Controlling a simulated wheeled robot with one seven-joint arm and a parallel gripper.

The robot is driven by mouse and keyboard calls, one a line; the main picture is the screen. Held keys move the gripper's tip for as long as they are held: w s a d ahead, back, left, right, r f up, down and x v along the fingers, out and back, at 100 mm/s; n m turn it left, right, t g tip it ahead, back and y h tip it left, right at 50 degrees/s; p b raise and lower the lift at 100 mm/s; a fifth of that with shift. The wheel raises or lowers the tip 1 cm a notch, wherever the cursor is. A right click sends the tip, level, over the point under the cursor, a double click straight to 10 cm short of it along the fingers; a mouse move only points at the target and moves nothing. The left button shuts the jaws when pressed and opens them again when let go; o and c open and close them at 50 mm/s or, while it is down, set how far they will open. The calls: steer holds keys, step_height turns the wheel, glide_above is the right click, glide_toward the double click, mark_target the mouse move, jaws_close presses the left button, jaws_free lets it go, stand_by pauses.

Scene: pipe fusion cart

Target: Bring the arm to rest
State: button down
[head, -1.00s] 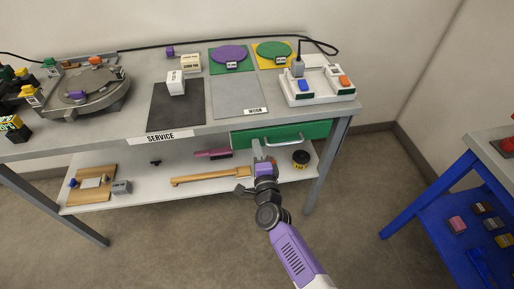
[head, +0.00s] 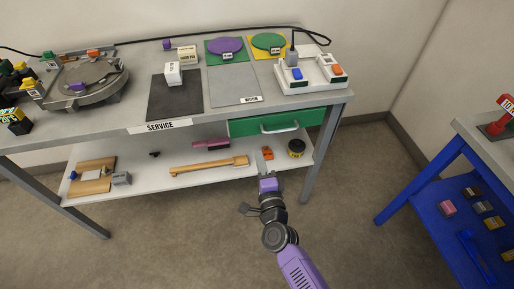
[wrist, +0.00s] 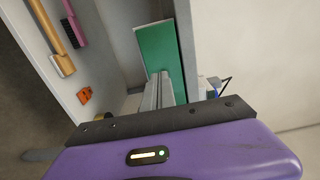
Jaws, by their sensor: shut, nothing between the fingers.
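My gripper (head: 264,165) is shut and empty. In the head view it is in front of the grey service table (head: 190,132), over the front part of its lower shelf and below the green drawer (head: 297,119). My purple and dark arm reaches up to it from the bottom right. In the wrist view the purple gripper body fills the bottom, with the closed fingers (wrist: 164,92) pointing toward the green drawer front (wrist: 158,58). I see no contact between the fingers and anything.
The lower shelf holds a wooden-handled tool (head: 208,166), a pink brush (head: 211,144), an orange piece (head: 267,153) and a black-and-yellow roll (head: 296,148). A blue cart (head: 440,185) stands at right. The floor between is clear.

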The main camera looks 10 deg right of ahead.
steer(key=shift+s, duration=1.85)
steer(key=s+d+r+n+g, duration=0.1)
steer(key=s+d+r+n, duration=0.2)
steer(key=s, duration=1)
steer(key=s+d+r+n+g, duration=0.1)
steer(key=s+d+r+n, duration=0.2)
steer(key=s+r+n, duration=0.3)
steer(key=s+d+r+n+g, duration=0.1)
steer(key=s+d+r+n, duration=0.2)
steer(key=s+n, duration=0.6)
steer(key=shift+s+f+v, duration=0.2)
steer(key=shift+f+v, duration=0.6)
steer(key=shift+v, duration=5.3)
